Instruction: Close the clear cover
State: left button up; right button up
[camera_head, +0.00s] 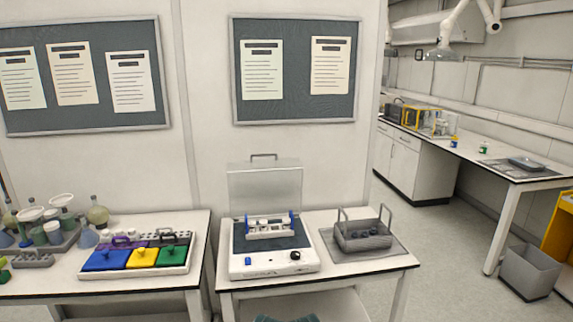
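The clear cover (264,184) stands raised and upright at the back of a white device (273,266) on the small table in the middle. A grey handle (264,156) is at the cover's top edge. Inside the device, a rack with blue ends (270,226) sits above a dark plate. A blue button and a black knob are on the device's front panel. Neither of my grippers is clearly visible. A teal shape shows at the bottom edge below the table, but I cannot tell what it is.
A grey basket (364,234) stands on a mat right of the device. On the left table, a white tray (180,270) holds blue, yellow and green lidded blocks, with flasks further left. A gap separates the tables. Open floor (437,250) lies to the right.

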aim_at(271, 155)
jog(key=i+z, duration=0.15)
jog(key=i, duration=0.7)
